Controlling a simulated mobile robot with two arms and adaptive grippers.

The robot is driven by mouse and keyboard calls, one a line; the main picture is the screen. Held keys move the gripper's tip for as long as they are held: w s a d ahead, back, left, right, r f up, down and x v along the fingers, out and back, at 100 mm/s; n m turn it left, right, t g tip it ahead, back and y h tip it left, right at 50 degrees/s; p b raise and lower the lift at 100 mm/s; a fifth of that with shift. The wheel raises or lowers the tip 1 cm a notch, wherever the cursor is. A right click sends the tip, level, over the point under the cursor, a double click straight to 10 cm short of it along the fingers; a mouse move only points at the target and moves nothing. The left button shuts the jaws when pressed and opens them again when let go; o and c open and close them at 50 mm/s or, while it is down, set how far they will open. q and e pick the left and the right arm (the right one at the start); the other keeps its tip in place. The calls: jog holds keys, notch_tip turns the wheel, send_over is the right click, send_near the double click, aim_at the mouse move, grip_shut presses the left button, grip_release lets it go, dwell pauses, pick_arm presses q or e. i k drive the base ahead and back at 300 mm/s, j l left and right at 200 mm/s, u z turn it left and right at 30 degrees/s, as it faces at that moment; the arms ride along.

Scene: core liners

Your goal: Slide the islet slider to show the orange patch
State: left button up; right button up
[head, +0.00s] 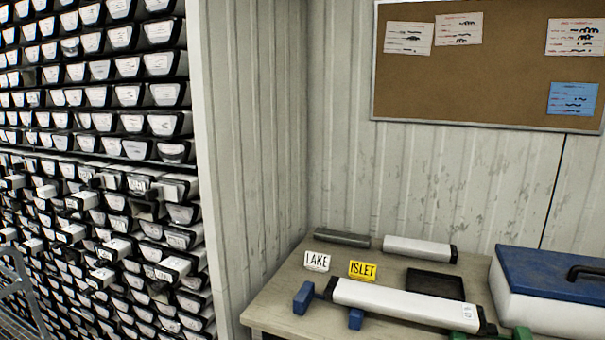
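A yellow ISLET sign (362,270) stands on the table (272,309), right of a white LAKE sign (317,261). In front of the signs, a long white core liner (400,301) with dark ends lies across a cradle with blue supports (303,297) at the left and green supports (522,333) at the right. The right end of this liner has a small printed label. I cannot tell which part is the islet slider. No orange surface shows. Neither of my grippers is in view.
Behind the signs lie a dark grey tube (342,238) and a white liner (418,248). An empty black tray (435,284) sits behind the long liner. A white box with a blue lid (550,282) fills the right. A rack of drawers (95,150) covers the left.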

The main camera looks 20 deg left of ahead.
aim_at(156, 192)
jog(key=u, duration=2.25)
